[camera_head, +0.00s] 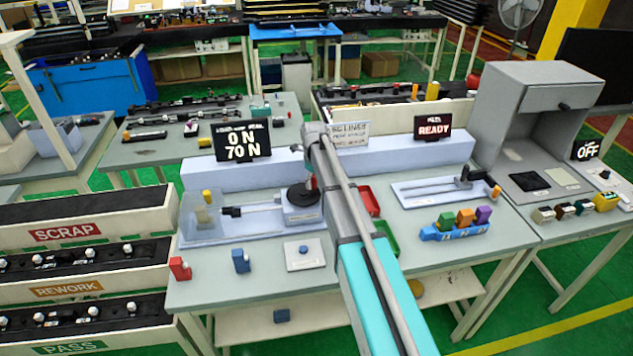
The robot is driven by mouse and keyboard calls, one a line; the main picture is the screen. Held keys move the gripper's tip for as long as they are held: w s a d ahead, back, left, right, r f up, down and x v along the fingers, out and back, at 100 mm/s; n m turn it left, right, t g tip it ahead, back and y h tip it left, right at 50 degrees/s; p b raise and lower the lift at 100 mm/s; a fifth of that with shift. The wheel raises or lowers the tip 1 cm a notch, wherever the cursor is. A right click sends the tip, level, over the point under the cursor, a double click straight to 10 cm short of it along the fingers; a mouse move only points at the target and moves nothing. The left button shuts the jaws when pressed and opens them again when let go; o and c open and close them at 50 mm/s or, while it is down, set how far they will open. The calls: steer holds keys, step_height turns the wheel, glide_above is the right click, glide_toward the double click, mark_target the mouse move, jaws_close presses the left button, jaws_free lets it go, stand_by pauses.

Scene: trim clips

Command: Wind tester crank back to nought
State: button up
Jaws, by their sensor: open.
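The tester (262,222) stands at the left of the bench, with a clear guard at its left end. My gripper (311,172) is at the end of my arm, just above or beside the crank's right side. It is open, small and mostly hidden by my arm. I cannot tell whether it touches the crank.
Red (369,200) and green trays (385,238) lie just right of my arm. A blue carrier (455,231) with coloured blocks and a slide fixture (440,190) stand further right. A small pale plate (305,255) and red and blue pieces line the front. A READY sign (433,127) stands behind.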

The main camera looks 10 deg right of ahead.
jaws_close()
steer(key=shift+d, duration=0.45)
steer(key=shift+a, duration=0.35)
steer(key=shift+w+a+n, duration=0.15)
steer(key=shift+n, duration=0.15)
